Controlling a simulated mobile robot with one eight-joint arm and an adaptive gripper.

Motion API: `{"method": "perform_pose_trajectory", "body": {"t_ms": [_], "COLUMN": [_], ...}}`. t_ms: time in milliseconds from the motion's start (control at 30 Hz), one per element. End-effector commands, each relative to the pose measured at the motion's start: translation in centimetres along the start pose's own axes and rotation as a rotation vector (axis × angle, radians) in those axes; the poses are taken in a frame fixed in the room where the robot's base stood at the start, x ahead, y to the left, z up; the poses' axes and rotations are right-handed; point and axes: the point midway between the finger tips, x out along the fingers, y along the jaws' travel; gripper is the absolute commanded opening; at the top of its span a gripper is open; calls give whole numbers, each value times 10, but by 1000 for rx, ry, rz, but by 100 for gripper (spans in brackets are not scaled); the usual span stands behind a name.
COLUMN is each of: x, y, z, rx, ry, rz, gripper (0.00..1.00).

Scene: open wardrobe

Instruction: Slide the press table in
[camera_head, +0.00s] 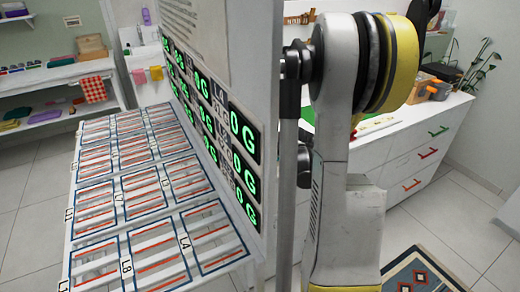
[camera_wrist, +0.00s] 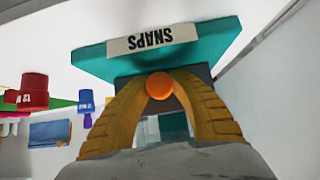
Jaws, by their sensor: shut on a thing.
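In the wrist view, a teal slab (camera_wrist: 215,42) carries a pale label reading SNAPS, seen upside down. A round orange knob (camera_wrist: 159,86) sits below the label at the slab's near side. My gripper (camera_wrist: 160,92) has its two yellow fingers closed around this knob. I cannot tell for sure whether the slab is the press table. The head view shows my arm, but the gripper and knob are hidden there.
A white slatted rack (camera_head: 150,222) with labelled cells stands at left, beside a tall panel (camera_head: 253,75) with green digits. Behind my arm is a white drawer cabinet (camera_head: 425,150) with coloured handles. Red and blue knobs (camera_wrist: 33,90) hang left of the fingers. A patterned rug (camera_head: 420,272) lies at lower right.

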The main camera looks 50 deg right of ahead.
Motion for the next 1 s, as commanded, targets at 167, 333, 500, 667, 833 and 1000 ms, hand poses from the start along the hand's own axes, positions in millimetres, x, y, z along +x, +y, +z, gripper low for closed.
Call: {"method": "perform_pose_trajectory", "body": {"t_ms": [167, 333, 500, 667, 833, 1000], "x": [10, 19, 28, 36, 38, 38], "y": [0, 0, 0, 0, 0, 0], "z": [-9, -17, -24, -31, -33, -33], "rx": [0, 0, 0, -1, 0, 0], "ry": [2, 2, 2, 2, 2, 2], "rz": [0, 0, 1, 0, 1, 1], "gripper": [0, 0, 0, 0, 0, 0]}}
